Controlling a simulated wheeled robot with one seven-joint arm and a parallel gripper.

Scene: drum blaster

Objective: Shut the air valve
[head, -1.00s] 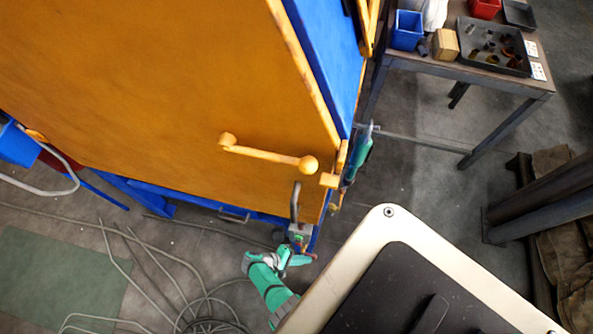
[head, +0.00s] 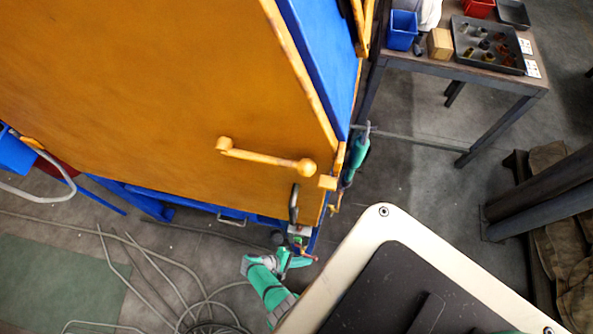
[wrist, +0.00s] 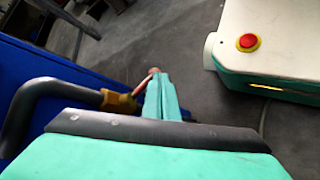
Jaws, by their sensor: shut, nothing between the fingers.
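The air valve has a brass body (wrist: 118,102) and a thin red lever (wrist: 145,84), seen in the wrist view at the end of a dark bent pipe (wrist: 35,100). In the head view the red lever (head: 309,256) shows small at the lower right corner of the yellow-and-blue cabinet. My gripper (wrist: 158,85) is shut and empty, its teal fingers together just right of the brass body. Its tips are close beside the lever's end; I cannot tell whether they touch. In the head view my gripper (head: 296,262) is small beside the valve, partly hiding it.
The yellow cabinet (head: 140,90) with its bar handle (head: 265,157) rises behind the valve. Loose hoses (head: 180,290) lie on the floor at lower left. A workbench (head: 470,75) with bins and a tray stands at upper right. Bare floor lies between.

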